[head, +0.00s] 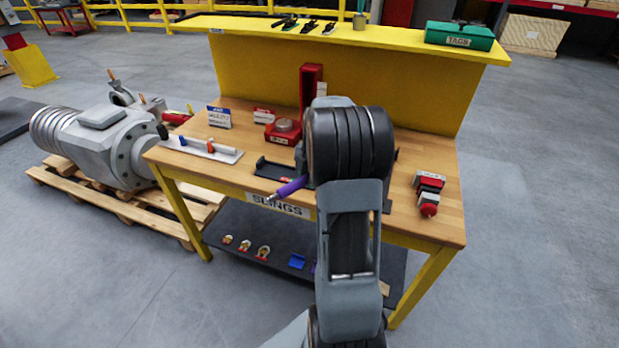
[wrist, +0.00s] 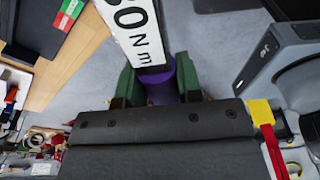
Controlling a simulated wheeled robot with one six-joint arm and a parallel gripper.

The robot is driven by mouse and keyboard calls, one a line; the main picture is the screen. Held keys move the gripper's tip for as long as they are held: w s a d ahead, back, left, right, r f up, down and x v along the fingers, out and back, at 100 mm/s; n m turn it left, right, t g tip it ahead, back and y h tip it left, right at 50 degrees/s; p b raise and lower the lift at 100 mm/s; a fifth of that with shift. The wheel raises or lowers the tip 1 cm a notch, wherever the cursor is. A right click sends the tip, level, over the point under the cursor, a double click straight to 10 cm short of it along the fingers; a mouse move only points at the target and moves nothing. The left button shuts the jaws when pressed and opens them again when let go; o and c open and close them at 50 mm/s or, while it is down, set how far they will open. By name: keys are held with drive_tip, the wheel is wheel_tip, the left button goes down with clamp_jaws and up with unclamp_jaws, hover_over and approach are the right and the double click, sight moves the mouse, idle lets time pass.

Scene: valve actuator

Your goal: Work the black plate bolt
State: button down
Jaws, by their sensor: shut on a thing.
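In the wrist view, my gripper (wrist: 159,82) has its green fingers shut around the purple handle (wrist: 161,88) of a tool. A white label (wrist: 137,30) on the tool reads a number ending in "0 N m". In the head view, the purple tool (head: 291,186) sticks out left of my arm over the table's front edge, with a silver tip. My gripper itself is hidden there behind my arm. A black plate-like fixture (head: 268,168) lies on the table, largely covered by my arm. I cannot make out its bolt.
The wooden table (head: 443,225) also holds a white rail (head: 199,148) at left, a red block (head: 283,130), and a red-and-grey piece (head: 428,190) at right. A yellow back panel (head: 262,75) rises behind. A grey valve actuator (head: 95,140) lies on pallets at left.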

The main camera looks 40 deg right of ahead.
drive_tip(key=shift+r, duration=0.1)
drive_tip(key=shift+f+b, duration=1.9)
drive_tip(key=shift+f, duration=0.65)
drive_tip(key=shift+f+b, duration=0.9)
drive_tip(key=shift+f, duration=0.15)
idle(0.5)
drive_tip(key=shift+w, duration=0.15)
drive_tip(key=shift+w+d+m, duration=0.1)
drive_tip(key=shift+w+m, duration=0.9)
drive_tip(key=shift+w, duration=0.15)
drive_tip(key=shift+w+d+r+m+p, duration=0.15)
drive_tip(key=shift+w+m+p, duration=0.25)
drive_tip(key=shift+w+m, duration=0.25)
drive_tip(key=shift+w+d+m+t, duration=0.1)
drive_tip(key=shift+w+m+t, duration=0.2)
drive_tip(key=shift+m, duration=0.15)
drive_tip(key=shift+w+d, duration=0.1)
drive_tip(key=shift+w, duration=0.05)
